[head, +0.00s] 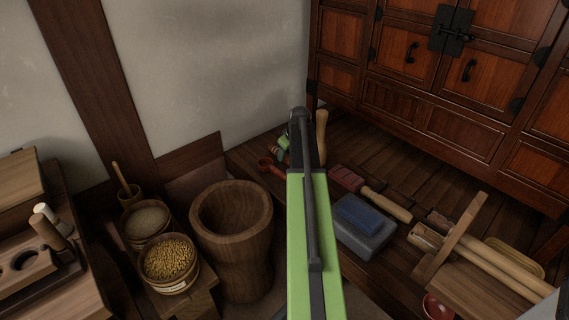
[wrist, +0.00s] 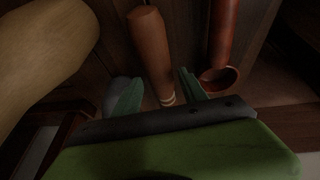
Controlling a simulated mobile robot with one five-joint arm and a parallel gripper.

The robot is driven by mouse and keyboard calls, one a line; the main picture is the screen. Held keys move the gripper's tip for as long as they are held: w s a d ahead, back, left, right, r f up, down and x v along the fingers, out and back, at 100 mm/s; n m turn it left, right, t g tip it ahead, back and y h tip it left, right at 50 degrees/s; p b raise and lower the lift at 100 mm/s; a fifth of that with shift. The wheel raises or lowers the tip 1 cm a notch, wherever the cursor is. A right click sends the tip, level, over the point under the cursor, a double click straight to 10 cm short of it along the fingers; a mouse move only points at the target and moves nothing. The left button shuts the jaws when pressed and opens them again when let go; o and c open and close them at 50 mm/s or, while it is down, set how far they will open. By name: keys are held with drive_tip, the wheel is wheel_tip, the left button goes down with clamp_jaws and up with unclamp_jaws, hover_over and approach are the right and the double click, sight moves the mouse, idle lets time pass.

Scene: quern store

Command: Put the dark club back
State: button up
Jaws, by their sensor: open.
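A dark brown club (wrist: 152,48) with pale rings near one end lies on the floorboards in the wrist view. My gripper (wrist: 156,92) is open, with one green finger on each side of the club's ringed end. I cannot tell whether the fingers touch it. In the head view my gripper (head: 282,147) is low by the wall corner, partly behind my arm, and I cannot make out the dark club there. At the left a wooden rack (head: 38,268) has round holes; a brown-handled piece (head: 47,232) and a pale-headed one (head: 42,210) stand at it.
A pale club (head: 321,136) is right of my gripper, and a red ladle (head: 268,163) is left of it. A big wooden mortar (head: 232,240) and a grain tub (head: 168,284) stand between rack and gripper. A grey stone (head: 350,236) and a cabinet (head: 450,110) are at the right.

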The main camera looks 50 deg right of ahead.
drive_tip(key=b+x, duration=0.1)
drive_tip(key=x, duration=0.1)
drive_tip(key=shift+w+f, duration=0.1)
drive_tip(key=shift+f, duration=0.3)
drive_tip(key=shift+r, duration=0.2)
clamp_jaws()
